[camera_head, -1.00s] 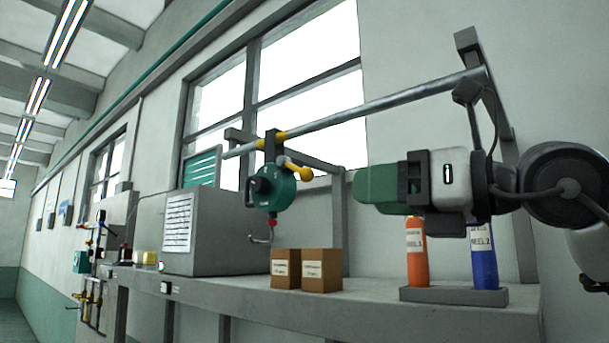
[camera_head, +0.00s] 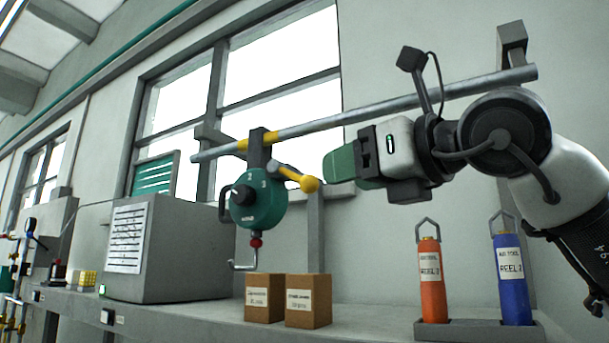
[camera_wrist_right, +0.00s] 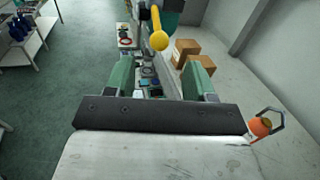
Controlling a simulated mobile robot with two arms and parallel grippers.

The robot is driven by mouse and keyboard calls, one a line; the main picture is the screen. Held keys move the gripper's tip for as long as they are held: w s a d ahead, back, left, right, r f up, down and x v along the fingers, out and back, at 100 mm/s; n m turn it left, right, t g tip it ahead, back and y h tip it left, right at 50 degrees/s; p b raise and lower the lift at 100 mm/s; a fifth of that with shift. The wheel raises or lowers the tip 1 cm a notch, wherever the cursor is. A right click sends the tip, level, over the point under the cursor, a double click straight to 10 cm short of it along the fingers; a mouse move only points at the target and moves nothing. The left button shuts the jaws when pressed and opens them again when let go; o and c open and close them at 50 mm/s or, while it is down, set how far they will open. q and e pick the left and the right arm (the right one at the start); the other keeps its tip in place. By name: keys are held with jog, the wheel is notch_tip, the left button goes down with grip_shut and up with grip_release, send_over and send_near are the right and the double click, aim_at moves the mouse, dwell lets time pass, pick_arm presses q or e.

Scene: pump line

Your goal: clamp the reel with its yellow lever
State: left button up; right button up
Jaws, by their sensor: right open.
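The green reel (camera_head: 257,203) hangs from the horizontal grey rail (camera_head: 370,117) in the head view, with a hook below it. Its yellow lever, ending in a round knob (camera_head: 309,184), points right and slightly down from the clamp on the rail. My right gripper (camera_head: 335,170) is just right of the knob, apart from it. In the right wrist view the green fingers (camera_wrist_right: 162,78) are spread with nothing between them, and the yellow knob (camera_wrist_right: 158,41) shows ahead, beyond the fingertips. My left gripper is in neither view.
Two cardboard boxes (camera_head: 265,297) stand on the grey shelf under the reel. A grey cabinet (camera_head: 172,247) is to their left. Orange (camera_head: 432,280) and blue (camera_head: 512,279) cylinders stand in a holder on the right, below my right arm.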

aim_at(317, 182)
jog(key=p+x, duration=0.1)
jog(key=x, duration=0.2)
jog(key=shift+w+a+r+p, duration=0.15)
jog(key=shift+w+r+p, duration=0.1)
jog(key=shift+p, duration=0.1)
jog(key=x, duration=0.1)
jog(key=p+x, duration=0.1)
jog(key=x, duration=0.2)
jog(key=shift+w+a+f+p, duration=0.25)
jog(key=shift+w+f+p, duration=0.05)
jog(key=shift+p, duration=0.1)
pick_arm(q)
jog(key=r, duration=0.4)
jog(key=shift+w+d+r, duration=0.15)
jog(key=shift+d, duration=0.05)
pick_arm(e)
jog(key=shift+s+d, duration=0.1)
jog(key=shift+s, duration=0.05)
jog(key=shift+c, duration=0.4)
jog(key=c, duration=0.7)
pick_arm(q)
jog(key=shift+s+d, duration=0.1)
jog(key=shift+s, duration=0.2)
pick_arm(e)
grip_shut()
